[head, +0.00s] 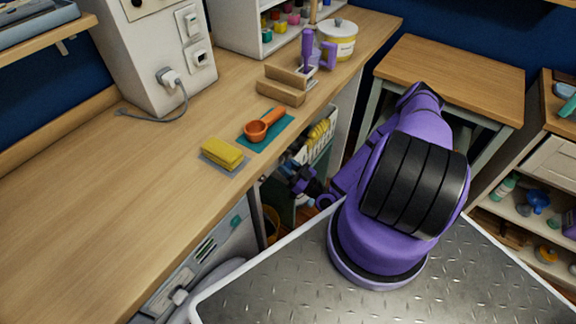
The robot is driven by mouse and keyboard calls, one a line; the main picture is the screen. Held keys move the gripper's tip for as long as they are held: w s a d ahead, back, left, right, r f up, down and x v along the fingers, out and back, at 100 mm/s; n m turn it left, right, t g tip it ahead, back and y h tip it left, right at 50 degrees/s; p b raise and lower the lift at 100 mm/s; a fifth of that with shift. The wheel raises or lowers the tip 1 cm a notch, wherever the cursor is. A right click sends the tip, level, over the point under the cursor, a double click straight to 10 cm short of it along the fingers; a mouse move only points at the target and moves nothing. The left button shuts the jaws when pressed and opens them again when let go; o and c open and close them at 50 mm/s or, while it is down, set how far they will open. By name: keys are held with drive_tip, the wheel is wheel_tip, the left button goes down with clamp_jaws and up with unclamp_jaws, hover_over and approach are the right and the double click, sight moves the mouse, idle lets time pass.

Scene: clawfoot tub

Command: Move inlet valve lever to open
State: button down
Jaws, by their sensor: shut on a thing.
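My gripper (303,180) is small and dark in the head view, below the front edge of the wooden worktop and in front of the open space under it. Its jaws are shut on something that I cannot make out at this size. I cannot pick out the inlet valve lever for certain, so its position is not clear. My purple arm comes in from the right and covers part of the area behind the gripper.
The worktop (110,220) overhangs close to my gripper. On it are a yellow sponge (222,153), an orange scoop (262,126) and a wooden block (281,92). A wooden side table (455,70) stands behind my arm, with shelves (525,205) at right.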

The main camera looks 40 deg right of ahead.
drive_tip(key=shift+a, duration=0.1)
idle(0.3)
drive_tip(key=c, duration=0.8)
unclamp_jaws()
drive_tip(key=shift+s, duration=0.1)
drive_tip(key=v, duration=1)
drive_tip(key=shift+s+f, duration=0.15)
drive_tip(key=shift+s, duration=0.25)
